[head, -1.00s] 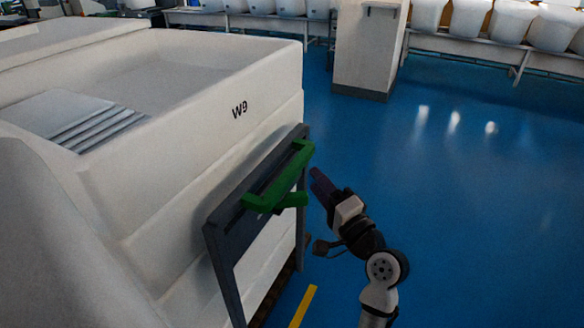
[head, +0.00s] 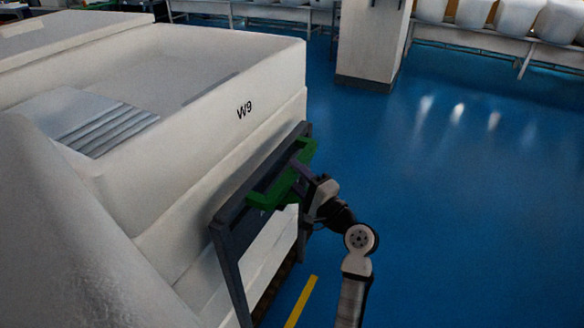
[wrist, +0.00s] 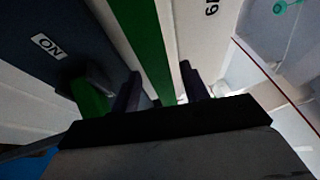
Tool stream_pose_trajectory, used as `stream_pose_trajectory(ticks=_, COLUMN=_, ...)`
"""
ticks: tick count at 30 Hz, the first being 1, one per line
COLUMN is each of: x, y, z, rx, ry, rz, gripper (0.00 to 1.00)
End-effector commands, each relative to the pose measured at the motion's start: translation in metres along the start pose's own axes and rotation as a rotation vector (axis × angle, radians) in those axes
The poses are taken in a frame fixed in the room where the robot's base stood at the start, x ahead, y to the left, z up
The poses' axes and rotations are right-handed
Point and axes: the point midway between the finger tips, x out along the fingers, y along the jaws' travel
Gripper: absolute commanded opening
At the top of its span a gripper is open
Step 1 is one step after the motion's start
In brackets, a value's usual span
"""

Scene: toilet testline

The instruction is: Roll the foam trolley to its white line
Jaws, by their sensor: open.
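The foam trolley (head: 215,110) is a large white tub marked W9, filling the left of the head view. Its end carries a dark frame (head: 228,262) with a green handle bar (head: 262,198). My gripper (head: 303,172) is at the handle's far part, its fingertips partly hidden there. In the wrist view, my gripper (wrist: 160,88) is open, with one finger on each side of the green bar (wrist: 146,45). I cannot tell whether either finger touches it. A second green piece (wrist: 90,100) is left of the fingers. No white line shows on the floor.
A yellow floor stripe (head: 301,302) lies beside the frame's foot. A pale pillar (head: 372,40) stands behind. Benches with white basins (head: 513,18) line the back. The blue floor (head: 470,210) to the right is clear.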

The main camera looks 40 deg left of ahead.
Motion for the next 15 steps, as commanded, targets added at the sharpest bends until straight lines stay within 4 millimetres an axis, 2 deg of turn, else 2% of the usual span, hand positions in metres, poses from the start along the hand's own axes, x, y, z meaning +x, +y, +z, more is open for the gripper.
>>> stream_pose_trajectory(ticks=6, x=0.017, y=-0.001, z=0.0, rx=-0.001, ry=0.0, rz=-0.001, gripper=0.45)
stream_pose_trajectory(ticks=15, x=0.018, y=0.0, z=0.0, rx=-0.001, ry=0.0, rz=0.0, gripper=0.44)
